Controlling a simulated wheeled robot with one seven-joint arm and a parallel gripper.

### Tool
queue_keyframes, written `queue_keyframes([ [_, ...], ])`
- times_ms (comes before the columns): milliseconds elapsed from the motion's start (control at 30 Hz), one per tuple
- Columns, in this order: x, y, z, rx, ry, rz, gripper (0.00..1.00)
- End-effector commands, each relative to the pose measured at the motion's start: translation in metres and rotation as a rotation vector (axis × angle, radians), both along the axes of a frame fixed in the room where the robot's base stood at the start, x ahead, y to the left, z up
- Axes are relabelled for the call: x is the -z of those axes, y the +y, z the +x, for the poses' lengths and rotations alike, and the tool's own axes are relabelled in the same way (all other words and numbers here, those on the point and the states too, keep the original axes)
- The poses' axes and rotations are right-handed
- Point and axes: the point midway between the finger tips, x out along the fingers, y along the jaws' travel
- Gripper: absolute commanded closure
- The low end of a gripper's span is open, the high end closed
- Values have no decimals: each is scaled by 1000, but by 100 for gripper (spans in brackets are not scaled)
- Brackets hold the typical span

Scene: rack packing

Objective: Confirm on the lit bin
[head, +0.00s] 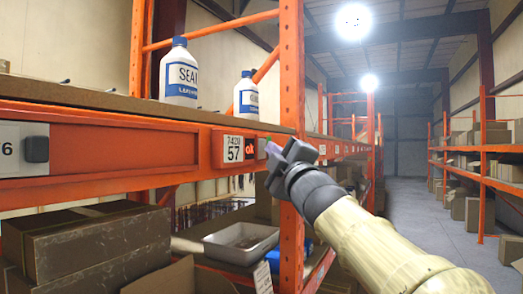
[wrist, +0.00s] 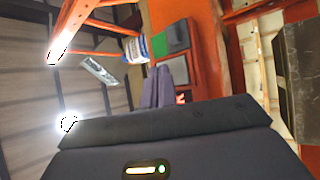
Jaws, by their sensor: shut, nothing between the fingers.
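A white label reading 57 (head: 233,149) is on the orange shelf beam, with a red plate marked "ok" (head: 250,149) to its right. A grey block (head: 262,148) is beside the plate, partly hidden by my gripper (head: 272,150).
White bottles (head: 179,75) stand on the shelf above the beam. Another label and a dark button (head: 37,149) are at the far left. A grey tray (head: 240,243) and cardboard boxes (head: 90,245) are below. An orange upright (head: 291,70) stands close to my gripper. The aisle (head: 420,225) is free.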

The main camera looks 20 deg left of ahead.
Motion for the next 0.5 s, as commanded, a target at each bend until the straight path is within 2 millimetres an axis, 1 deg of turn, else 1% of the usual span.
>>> queue_keyframes([
  [100,0,-5,0,1,1,0,100],
  [400,0,-4,-1,-1,0,1,100],
  [500,0,-8,-1,0,-1,1,100],
])
